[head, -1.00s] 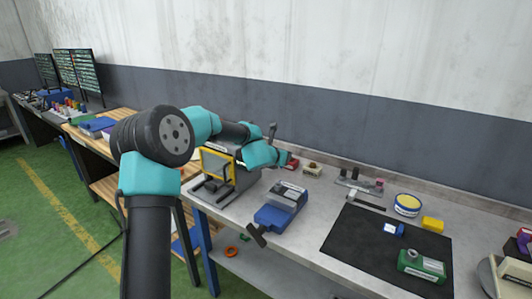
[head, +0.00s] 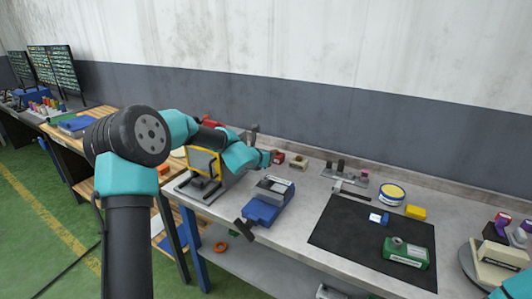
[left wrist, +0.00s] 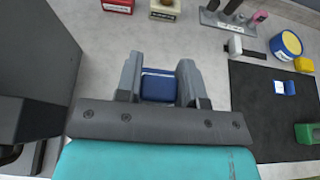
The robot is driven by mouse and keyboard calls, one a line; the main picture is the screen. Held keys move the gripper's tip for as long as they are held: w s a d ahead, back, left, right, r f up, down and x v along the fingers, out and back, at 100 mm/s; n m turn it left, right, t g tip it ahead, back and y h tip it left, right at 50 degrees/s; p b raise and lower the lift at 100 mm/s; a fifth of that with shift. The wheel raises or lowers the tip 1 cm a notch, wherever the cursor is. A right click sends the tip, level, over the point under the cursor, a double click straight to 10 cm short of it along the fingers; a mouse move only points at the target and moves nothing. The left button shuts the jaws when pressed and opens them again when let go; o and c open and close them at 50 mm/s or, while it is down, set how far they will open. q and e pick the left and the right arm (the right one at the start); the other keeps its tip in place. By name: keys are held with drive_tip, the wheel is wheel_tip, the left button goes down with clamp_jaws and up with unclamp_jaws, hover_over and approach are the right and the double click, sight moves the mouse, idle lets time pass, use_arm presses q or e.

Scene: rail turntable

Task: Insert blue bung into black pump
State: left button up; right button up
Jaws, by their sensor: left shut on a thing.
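My left gripper (left wrist: 158,85) is shut on a dark blue piece (left wrist: 158,88), which sits between its two grey fingers above the bench and looks like the blue bung. In the head view the left arm reaches over the bench, and its teal end (head: 240,156) is behind the blue-grey block; the held piece is not clear there. A dark block (head: 495,232) stands among parts on the round turntable (head: 470,258) at the right edge; I cannot tell whether it is the black pump. My right gripper is out of view.
A black mat (head: 335,225) carries a small blue block (head: 379,218) and a green block (head: 405,254). A blue-grey block (head: 265,210) lies left of it. A yellow-framed machine (head: 203,160) stands beside the arm. Red (head: 278,158) and cream (head: 299,162) blocks lie at the back.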

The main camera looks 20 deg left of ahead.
use_arm(q)
drive_tip(key=shift+a+f, duration=0.1)
drive_tip(key=shift+f, duration=1.55)
drive_tip(key=shift+f, duration=1.7)
idle(0.5)
drive_tip(key=o, duration=1.1)
drive_tip(key=shift+s+r, duration=0.1)
drive_tip(key=v, duration=1.7)
drive_tip(key=shift+s, duration=0.1)
